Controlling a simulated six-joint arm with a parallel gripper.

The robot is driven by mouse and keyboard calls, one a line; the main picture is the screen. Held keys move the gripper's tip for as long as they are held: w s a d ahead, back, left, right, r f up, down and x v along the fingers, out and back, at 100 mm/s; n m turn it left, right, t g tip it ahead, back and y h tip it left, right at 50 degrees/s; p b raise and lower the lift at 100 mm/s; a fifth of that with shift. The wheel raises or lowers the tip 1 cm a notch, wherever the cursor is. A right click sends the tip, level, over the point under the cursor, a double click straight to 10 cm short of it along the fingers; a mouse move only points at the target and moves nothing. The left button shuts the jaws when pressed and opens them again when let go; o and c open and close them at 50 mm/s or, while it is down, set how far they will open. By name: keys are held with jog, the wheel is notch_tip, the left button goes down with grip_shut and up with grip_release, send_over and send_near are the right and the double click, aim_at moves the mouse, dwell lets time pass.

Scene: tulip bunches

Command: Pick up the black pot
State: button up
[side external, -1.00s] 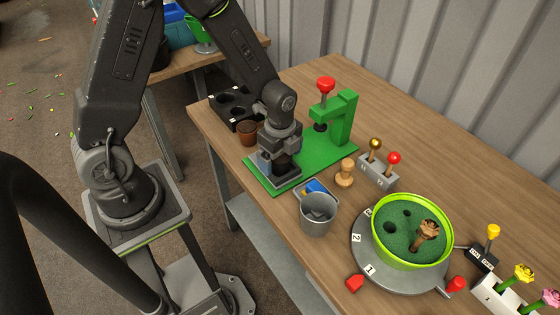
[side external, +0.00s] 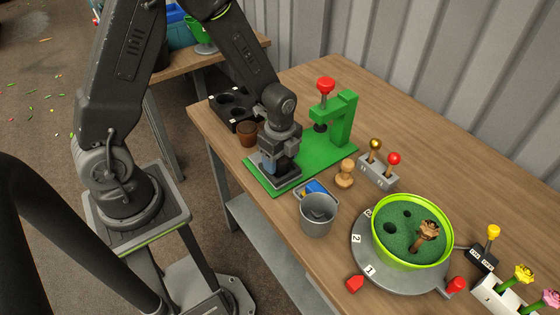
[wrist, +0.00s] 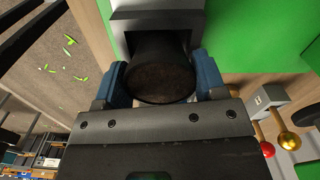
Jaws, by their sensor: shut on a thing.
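The black pot (wrist: 160,72) shows in the wrist view, dark soil at its open top. My gripper (wrist: 159,84) is shut on it, with a blue finger on each side of the pot. The pot sits at the mouth of a grey holder (wrist: 158,20). In the side view my gripper (side external: 275,166) points down low over the grey holder on the green base. The pot is mostly hidden there behind the gripper, so I cannot tell whether it is clear of the holder.
A green press (side external: 343,120) with a red knob stands right of my gripper. A brown pot (side external: 247,134) and a black tray (side external: 236,105) are at left. A grey bucket (side external: 317,225), wooden stamp (side external: 345,174) and green bowl (side external: 410,262) on a turntable stand in front and right.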

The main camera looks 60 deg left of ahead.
jog(key=shift+r, duration=0.1)
jog(key=shift+r, duration=0.6)
notch_tip(320, 180, up, 3)
jog(key=shift+w, duration=0.1)
jog(key=s+a+r, duration=0.5)
jog(key=a+r, duration=0.2)
jog(key=a, duration=0.4)
jog(key=w+a+f+n, duration=0.1)
jog(key=w+a+n, duration=0.2)
jog(key=a, duration=0.8)
jog(key=w+a+f+n, duration=0.1)
jog(key=w+a+n, duration=0.2)
jog(key=a, duration=0.9)
jog(key=shift+w, duration=0.45)
jog(key=shift+f, duration=0.15)
jog(key=shift+f, duration=2.8)
